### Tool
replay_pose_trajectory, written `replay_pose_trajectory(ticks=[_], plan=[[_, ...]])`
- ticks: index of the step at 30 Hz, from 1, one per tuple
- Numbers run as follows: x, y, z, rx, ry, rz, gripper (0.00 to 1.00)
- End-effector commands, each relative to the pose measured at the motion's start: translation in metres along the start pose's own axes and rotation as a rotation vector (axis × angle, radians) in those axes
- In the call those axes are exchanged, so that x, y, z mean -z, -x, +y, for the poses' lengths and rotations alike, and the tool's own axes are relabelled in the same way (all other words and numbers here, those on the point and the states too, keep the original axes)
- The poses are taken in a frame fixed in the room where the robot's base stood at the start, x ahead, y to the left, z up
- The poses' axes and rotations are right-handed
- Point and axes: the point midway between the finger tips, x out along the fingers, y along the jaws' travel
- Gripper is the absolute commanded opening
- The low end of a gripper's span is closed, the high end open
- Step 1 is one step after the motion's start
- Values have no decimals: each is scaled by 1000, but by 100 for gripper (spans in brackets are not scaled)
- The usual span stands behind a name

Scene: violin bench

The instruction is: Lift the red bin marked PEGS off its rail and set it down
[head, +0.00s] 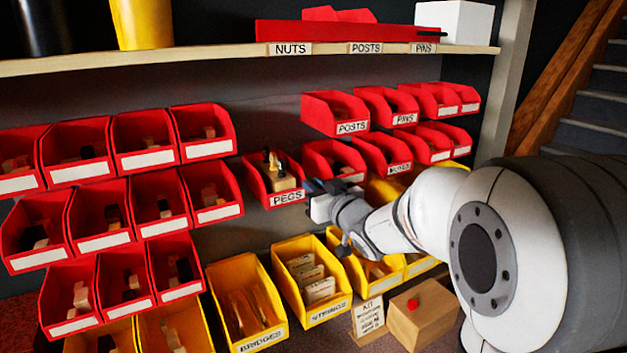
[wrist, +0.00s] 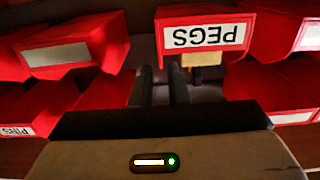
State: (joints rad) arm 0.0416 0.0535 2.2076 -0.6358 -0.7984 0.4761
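The red PEGS bin (head: 288,198) hangs at the left end of the middle row on the right-hand rack, with pale and dark pegs in it. In the wrist view its PEGS label (wrist: 205,36) appears upside down, above and right of the fingers. My gripper (head: 314,187) is beside the bin's right front corner. In the wrist view my gripper (wrist: 161,75) shows two dark fingers with a gap between them. The bin's left wall in that view lines up with this gap. I cannot tell whether either finger touches it. The rail behind the bin is hidden.
Red bins (head: 330,160) crowd close to my gripper on the right. Yellow bins (head: 312,285) stand below. A shelf (head: 210,61) runs above. A wooden box with a red button (head: 420,322) and a small sign (head: 368,317) sit at the lower right.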

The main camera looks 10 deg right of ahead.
Motion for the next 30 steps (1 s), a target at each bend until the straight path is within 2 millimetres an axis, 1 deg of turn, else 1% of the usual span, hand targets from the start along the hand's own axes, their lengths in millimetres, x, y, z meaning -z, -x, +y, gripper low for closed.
replay_pose_trajectory(ticks=[5, 9, 12, 15, 19, 26, 27, 30], plan=[[1, -23, -1, 4, -1, 0, 15], [1, -45, 0, 2, 0, -1, 15], [1, -59, 0, 2, -1, -1, 15], [1, -68, 0, 0, 0, -1, 15], [0, -74, 0, -1, 1, 0, 15], [0, -74, 1, -1, 1, 0, 15], [0, -74, 1, -1, 1, 0, 14], [0, -74, 1, -2, 1, 0, 6]])
